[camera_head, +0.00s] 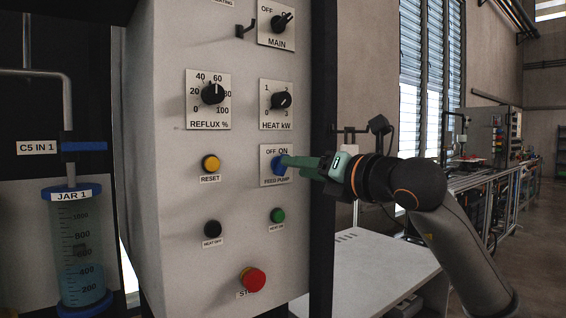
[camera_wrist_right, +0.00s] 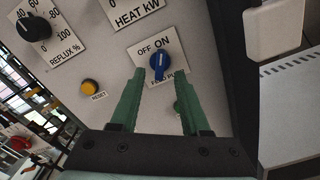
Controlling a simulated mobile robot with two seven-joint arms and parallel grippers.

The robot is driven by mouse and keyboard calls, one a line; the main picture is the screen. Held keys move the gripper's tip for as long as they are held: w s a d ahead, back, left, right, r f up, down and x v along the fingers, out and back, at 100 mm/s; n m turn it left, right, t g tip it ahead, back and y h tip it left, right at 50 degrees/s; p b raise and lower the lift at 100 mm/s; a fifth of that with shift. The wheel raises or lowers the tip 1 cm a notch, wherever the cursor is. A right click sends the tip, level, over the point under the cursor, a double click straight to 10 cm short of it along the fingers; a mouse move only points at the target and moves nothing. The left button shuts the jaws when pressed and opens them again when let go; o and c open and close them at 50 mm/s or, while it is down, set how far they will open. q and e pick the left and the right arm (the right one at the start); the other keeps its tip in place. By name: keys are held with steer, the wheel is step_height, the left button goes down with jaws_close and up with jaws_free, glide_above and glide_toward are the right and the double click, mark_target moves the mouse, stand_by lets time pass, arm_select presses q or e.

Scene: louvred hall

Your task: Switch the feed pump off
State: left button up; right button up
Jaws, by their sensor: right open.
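The feed pump switch is a blue knob (camera_head: 278,169) on a small plate marked OFF and ON, on the pale control panel (camera_head: 232,225). In the right wrist view the blue knob (camera_wrist_right: 157,69) lies ahead between the fingertips, and its light mark points up, seemingly toward the ON side. My right gripper (camera_head: 287,161) has green fingers and reaches in from the right at the knob. It also shows in the right wrist view (camera_wrist_right: 160,76), open, with a finger on each side of the knob; I cannot tell whether they touch it. My left gripper is not in view.
Close by on the panel are the HEAT kW dial (camera_head: 281,100), REFLUX dial (camera_head: 212,94), yellow RESET button (camera_head: 211,163), green button (camera_head: 278,215), black button (camera_head: 213,228) and red stop button (camera_head: 253,281). A white table (camera_head: 365,270) stands right of the panel.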

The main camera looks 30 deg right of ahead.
steer(key=w+p, duration=0.1)
steer(key=w, duration=0.3)
steer(key=shift+w+a+p, duration=0.2)
steer(key=shift+p, duration=0.1)
steer(key=shift+c, duration=0.3)
jaws_close()
stand_by(1.0)
